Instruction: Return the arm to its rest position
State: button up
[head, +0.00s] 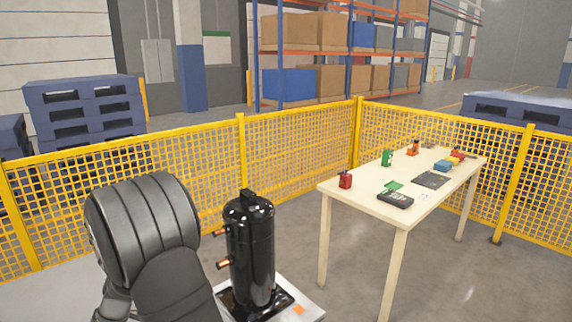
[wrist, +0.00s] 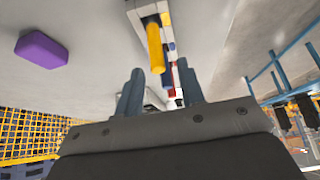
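My gripper (wrist: 160,88) shows in the wrist view. Its two blue-grey fingers stand apart, and I see only background between them, so it is open and empty. In the head view my dark arm fills the lower left, and the gripper itself is not visible there. A black upright compressor (head: 250,250) with copper pipe stubs on its left side stands just right of my arm. It stands on a black base over a light plate (head: 312,308). The compressor does not show clearly in the wrist view.
A cream table (head: 345,208) at the right holds a red canister (head: 345,181), a black meter (head: 395,200), a green mug (head: 387,158) and other small items. A yellow mesh fence (head: 300,150) runs behind. Blue pallets (head: 85,105) and shelving lie beyond it. Floor between compressor and table is clear.

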notch_tip(320, 180, down, 2)
jog(key=shift+d, duration=0.1)
jog(key=v, duration=1.2)
jog(key=x, duration=1.2)
jog(key=shift+f, duration=0.1)
notch_tip(320, 180, up, 4)
jog(key=shift+w+r, duration=0.1)
jog(key=shift+r, duration=0.15)
jog(key=w+d+r, duration=0.6)
jog(key=d+r, duration=0.1)
jog(key=d, duration=0.3)
jog(key=w+d+m+t, duration=0.2)
jog(key=w+m+t, duration=0.6)
jog(key=w+m, duration=1)
jog(key=shift+w+d+r, duration=0.35)
jog(key=shift+w+r, duration=0.1)
jog(key=shift+w, duration=3.55)
